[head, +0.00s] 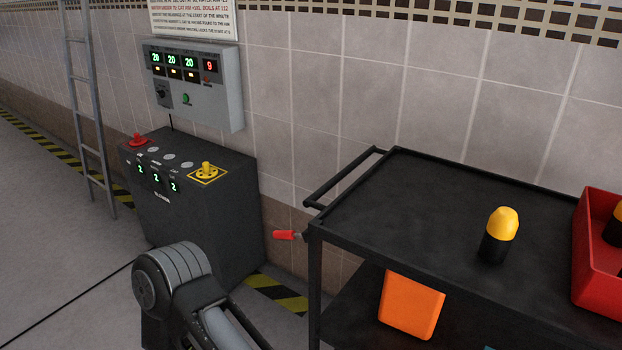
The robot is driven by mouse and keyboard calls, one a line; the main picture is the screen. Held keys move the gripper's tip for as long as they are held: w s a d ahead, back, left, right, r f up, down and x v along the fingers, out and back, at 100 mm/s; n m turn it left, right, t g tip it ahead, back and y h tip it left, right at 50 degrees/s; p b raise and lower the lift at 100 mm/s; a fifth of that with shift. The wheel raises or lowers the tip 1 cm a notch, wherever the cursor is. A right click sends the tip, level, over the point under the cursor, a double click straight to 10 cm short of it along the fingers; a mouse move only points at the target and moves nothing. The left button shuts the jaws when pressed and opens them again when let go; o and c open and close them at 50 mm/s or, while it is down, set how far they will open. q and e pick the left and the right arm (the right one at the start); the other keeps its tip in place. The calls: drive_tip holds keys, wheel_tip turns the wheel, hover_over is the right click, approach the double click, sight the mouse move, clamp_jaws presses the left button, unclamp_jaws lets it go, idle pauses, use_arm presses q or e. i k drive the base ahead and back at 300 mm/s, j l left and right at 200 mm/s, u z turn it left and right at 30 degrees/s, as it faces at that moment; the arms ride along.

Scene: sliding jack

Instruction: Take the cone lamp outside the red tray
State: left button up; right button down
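A lamp (499,235) with a rounded yellow cap and a black body stands upright on the top shelf of the black cart (420,200). It is outside the red tray (594,250), to its left, with a clear gap between them. The red tray sits at the right edge of the head view and is cut off there. Part of another yellow and black object (617,225) shows inside the tray. Neither of my grippers is in view. Only a grey link of my arm shows at the bottom left, apart from the lamp.
A push handle (345,178) sticks out from the cart's left end, near a red-handled tool (285,235). An orange bin (411,305) is on the cart's lower level. A dark control console (190,215) and a ladder (90,110) stand left. The cart top left of the lamp is clear.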

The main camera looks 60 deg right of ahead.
sight(503, 224)
drive_tip(key=z, duration=4.5)
